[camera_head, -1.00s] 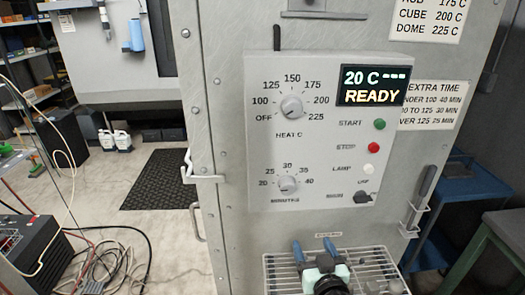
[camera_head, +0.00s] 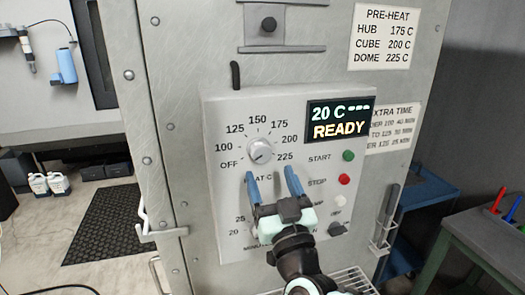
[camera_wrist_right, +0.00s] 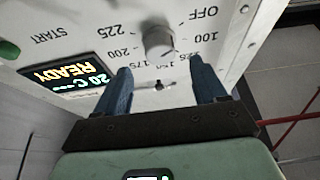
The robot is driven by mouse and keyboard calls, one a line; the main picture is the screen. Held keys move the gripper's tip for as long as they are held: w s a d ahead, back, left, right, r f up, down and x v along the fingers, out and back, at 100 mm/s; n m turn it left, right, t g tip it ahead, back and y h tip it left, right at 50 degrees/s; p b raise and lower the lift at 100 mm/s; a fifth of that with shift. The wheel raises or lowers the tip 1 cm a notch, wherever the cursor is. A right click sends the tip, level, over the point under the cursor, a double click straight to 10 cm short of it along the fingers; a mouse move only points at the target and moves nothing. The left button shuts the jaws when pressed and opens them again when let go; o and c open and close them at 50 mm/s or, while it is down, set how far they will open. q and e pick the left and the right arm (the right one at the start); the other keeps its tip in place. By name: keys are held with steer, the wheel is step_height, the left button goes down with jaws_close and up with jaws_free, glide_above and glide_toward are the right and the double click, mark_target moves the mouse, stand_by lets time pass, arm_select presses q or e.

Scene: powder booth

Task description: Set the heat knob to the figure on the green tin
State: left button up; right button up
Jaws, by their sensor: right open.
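The heat knob (camera_head: 260,150) is a round grey dial on the oven's control panel (camera_head: 216,120). Its scale runs from OFF through 100 to 225. Its mark seems to point lower left, near OFF. My right gripper (camera_head: 273,177) is open and empty, with blue fingers just below the knob in the head view. In the right wrist view the knob (camera_wrist_right: 160,42) lies beyond the gap between the fingertips (camera_wrist_right: 161,70), apart from them. The fingers and arm hide part of the HEAT C label and the minutes knob. I see no green tin. My left gripper is out of view.
The display (camera_head: 339,121) reads 20 C and READY. Green start (camera_head: 348,156) and red stop (camera_head: 344,180) buttons sit right of the knob. A pre-heat card (camera_head: 383,36) lists hub 175, cube 200, dome 225. A wire rack (camera_head: 352,279) is below the panel.

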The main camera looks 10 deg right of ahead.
mark_target(263, 157)
steer(key=p+x, duration=0.1)
steer(key=x, duration=0.4)
steer(key=shift+s+r, duration=0.1)
steer(key=shift+w+p, duration=0.45)
steer(key=shift+w, duration=0.2)
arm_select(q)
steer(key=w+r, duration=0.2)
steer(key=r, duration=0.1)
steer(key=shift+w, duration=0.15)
arm_select(e)
steer(key=shift+s, duration=0.1)
steer(key=shift+c, duration=1)
steer(key=c, duration=0.8)
